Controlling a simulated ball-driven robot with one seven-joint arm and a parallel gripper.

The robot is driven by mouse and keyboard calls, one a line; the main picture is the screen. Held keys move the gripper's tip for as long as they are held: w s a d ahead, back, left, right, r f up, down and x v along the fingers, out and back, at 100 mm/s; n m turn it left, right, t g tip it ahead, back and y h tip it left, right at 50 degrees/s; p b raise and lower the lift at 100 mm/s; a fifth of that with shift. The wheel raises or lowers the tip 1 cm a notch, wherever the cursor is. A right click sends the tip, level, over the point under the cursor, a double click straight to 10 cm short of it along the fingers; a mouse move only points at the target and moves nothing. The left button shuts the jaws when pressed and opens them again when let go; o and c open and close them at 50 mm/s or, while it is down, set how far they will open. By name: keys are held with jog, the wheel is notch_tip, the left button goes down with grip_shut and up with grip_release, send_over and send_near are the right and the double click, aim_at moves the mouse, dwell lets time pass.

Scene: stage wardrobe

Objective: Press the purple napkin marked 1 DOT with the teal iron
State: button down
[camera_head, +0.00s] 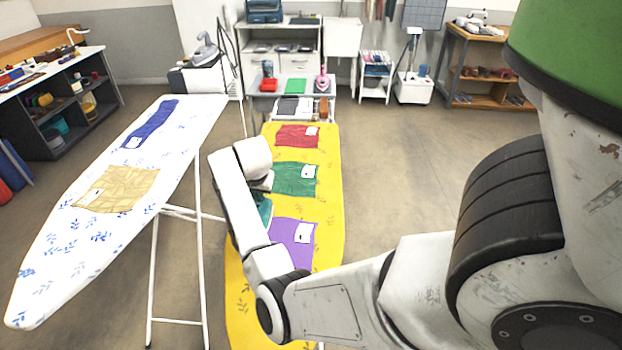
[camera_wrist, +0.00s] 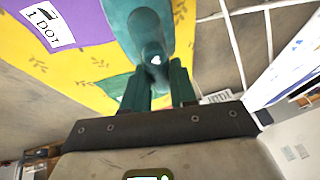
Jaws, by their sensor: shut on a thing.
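The purple napkin (camera_head: 290,243) lies on the yellow ironing board (camera_head: 331,190), nearest me of its three napkins. Its white tag reads 1 DOT in the wrist view, where the napkin (camera_wrist: 90,17) fills the upper left. My gripper (camera_wrist: 156,78) is shut on the handle of the teal iron (camera_wrist: 150,28). In the head view the iron (camera_head: 264,211) shows only partly behind my arm, at the left of the board between the green and purple napkins. In the wrist view it is beside the purple napkin. I cannot tell whether its sole touches the board.
A green napkin (camera_head: 296,179) and a red napkin (camera_head: 296,136) lie farther up the yellow board. A white ironing board (camera_head: 60,255) with a tan napkin (camera_head: 117,189) and a blue napkin (camera_head: 153,122) stands at left. Open floor (camera_head: 405,165) lies to the right.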

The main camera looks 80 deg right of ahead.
jog(key=shift+r+p, duration=1.25)
jog(key=shift+r, duration=0.85)
